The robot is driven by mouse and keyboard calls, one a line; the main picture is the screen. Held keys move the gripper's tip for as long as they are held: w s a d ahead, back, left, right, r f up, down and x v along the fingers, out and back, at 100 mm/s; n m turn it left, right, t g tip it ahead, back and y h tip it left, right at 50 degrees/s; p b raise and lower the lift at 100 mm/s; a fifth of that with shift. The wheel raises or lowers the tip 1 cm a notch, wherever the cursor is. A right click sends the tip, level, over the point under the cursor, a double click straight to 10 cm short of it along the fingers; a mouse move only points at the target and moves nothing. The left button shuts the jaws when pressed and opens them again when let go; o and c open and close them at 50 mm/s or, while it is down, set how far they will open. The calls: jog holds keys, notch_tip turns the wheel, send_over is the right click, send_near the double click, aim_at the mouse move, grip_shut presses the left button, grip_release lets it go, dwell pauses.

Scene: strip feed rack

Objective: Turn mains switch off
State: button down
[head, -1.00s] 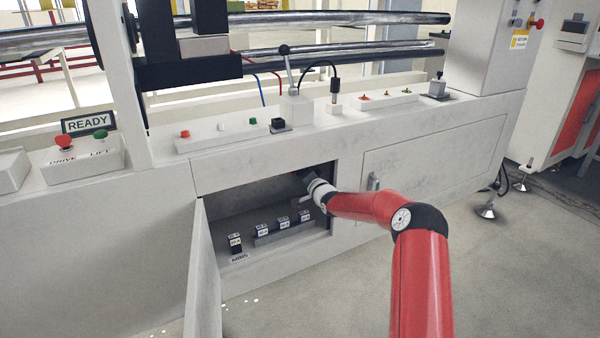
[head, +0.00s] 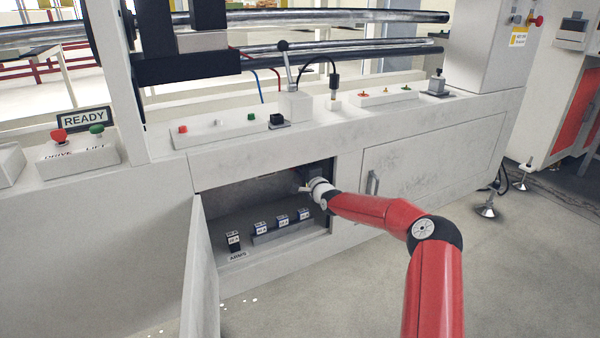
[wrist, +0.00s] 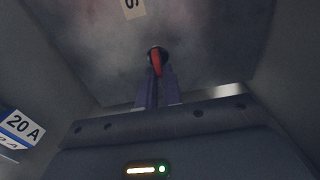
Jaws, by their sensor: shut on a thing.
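The mains switch shows in the wrist view as a red handle (wrist: 155,61) on a dark round base, on a grey panel inside the cabinet. My gripper (wrist: 156,80) is shut on the red handle, with one finger on each side of it. In the head view my gripper (head: 307,182) reaches into the upper right of the open cabinet (head: 262,165). The switch cannot be made out there. A label above it in the wrist view is cut off by the picture edge.
The open cabinet door (head: 202,275) hangs at the left of the opening. A closed door (head: 425,160) is on the right. A READY sign (head: 84,118) stands on top at left.

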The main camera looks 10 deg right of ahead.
dwell(0.3)
jog(key=c, duration=1.6)
grip_release()
jog(key=shift+o, duration=0.2)
jog(key=v, duration=0.8)
jog(key=shift+a, duration=0.1)
